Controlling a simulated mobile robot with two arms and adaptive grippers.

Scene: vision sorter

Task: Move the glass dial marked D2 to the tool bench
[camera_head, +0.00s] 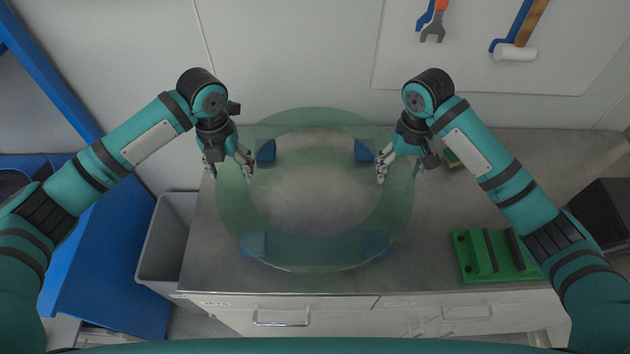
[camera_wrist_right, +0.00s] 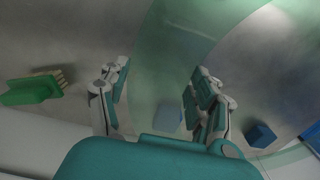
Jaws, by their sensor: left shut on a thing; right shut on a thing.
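The glass dial (camera_head: 310,257) is a large see-through green ring over the middle of the steel tool bench (camera_head: 420,265). Its rim also shows in the right wrist view (camera_wrist_right: 185,45). I cannot read a D2 mark on it. My left gripper (camera_head: 244,160) is shut on the left side of the ring. My right gripper (camera_head: 384,163) is shut on the right side; in the wrist view the glass band passes between its fingers (camera_wrist_right: 158,92). Any gap beneath the glass is unclear.
A green fixture (camera_head: 490,257) stands on the bench at front right. A small green item (camera_head: 450,158) is partly hidden by my right arm. A grey bin (camera_head: 165,240) stands left of the bench. Tools hang on the back wall panel (camera_head: 470,72). A dark box (camera_head: 603,215) is far right.

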